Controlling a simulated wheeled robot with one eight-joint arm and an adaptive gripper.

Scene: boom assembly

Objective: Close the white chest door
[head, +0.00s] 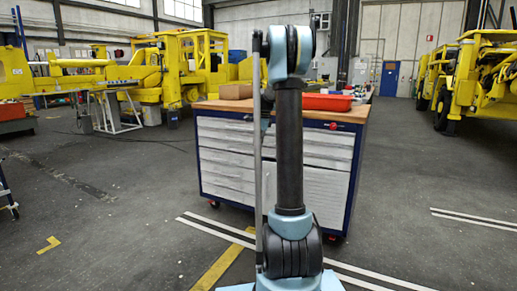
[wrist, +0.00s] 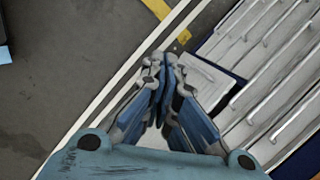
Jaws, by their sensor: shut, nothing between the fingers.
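The white chest (head: 226,168) is a drawer cabinet with white fronts, a dark blue frame and a wooden top, straight ahead in the head view. A plain white door panel (head: 330,197) shows at its lower right, partly hidden behind my arm; I cannot tell there how far it stands open. In the wrist view the ribbed white drawer fronts (wrist: 264,45) run along the right. A pale panel (wrist: 203,82) lies beside my gripper's right finger, partly covered by it. My gripper (wrist: 162,62) is shut and empty, its fingertips together. In the head view my gripper cannot be made out.
A red tray (head: 326,102) and a cardboard box (head: 235,91) stand on the chest top. Yellow machines stand at the left (head: 180,65) and right (head: 455,80). The grey floor around the chest is open, with white and yellow lines.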

